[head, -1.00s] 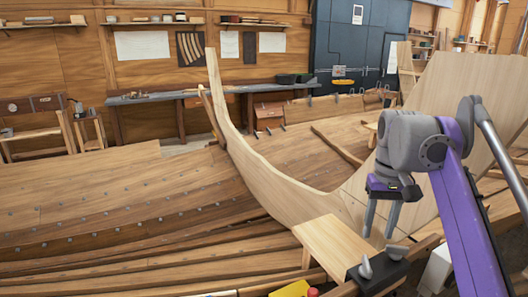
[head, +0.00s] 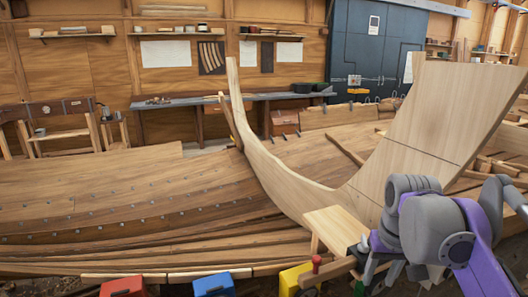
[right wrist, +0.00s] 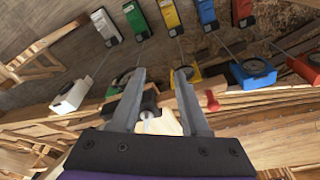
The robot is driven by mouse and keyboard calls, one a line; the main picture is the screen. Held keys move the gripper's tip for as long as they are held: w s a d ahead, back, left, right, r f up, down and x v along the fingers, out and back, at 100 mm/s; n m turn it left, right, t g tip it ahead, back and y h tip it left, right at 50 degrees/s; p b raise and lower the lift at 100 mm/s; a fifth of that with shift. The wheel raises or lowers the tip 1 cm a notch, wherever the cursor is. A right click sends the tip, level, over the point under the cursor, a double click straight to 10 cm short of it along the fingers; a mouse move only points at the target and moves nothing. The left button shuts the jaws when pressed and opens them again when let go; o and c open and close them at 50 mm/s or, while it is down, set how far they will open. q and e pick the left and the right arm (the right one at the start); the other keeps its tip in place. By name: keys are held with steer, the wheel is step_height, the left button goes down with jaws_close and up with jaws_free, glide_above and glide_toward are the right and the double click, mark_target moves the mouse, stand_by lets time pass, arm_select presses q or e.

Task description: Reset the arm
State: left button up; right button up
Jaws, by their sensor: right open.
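My right gripper (head: 372,266) is low at the right of the head view, beside the small pale wooden board (head: 336,228). The purple and grey arm links hide part of it. In the right wrist view my right gripper (right wrist: 160,76) has its two grey fingers apart. A rounded grey part and a pale wooden piece show between and beyond the fingers; I cannot tell whether they touch. Nothing appears gripped. My left gripper is not in view.
The planked hull (head: 120,205) with its curved stem (head: 275,175) fills the middle. Red (head: 122,287), blue (head: 213,284) and yellow (head: 292,278) boxes line the lower edge. Several coloured boxes also show in the right wrist view, including a blue one (right wrist: 253,73). A workbench (head: 230,99) stands behind.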

steer(key=s+a+f+t, duration=0.2)
steer(key=s+f, duration=0.5)
steer(key=f, duration=0.4)
steer(key=s+a+f+n+t, duration=0.1)
steer(key=s+a+f, duration=0.3)
steer(key=s+f, duration=0.4)
step_height(320, 180, down, 3)
steer(key=shift+s+a+f+t, duration=0.1)
steer(key=shift+s+a+t, duration=0.1)
steer(key=shift+t, duration=0.4)
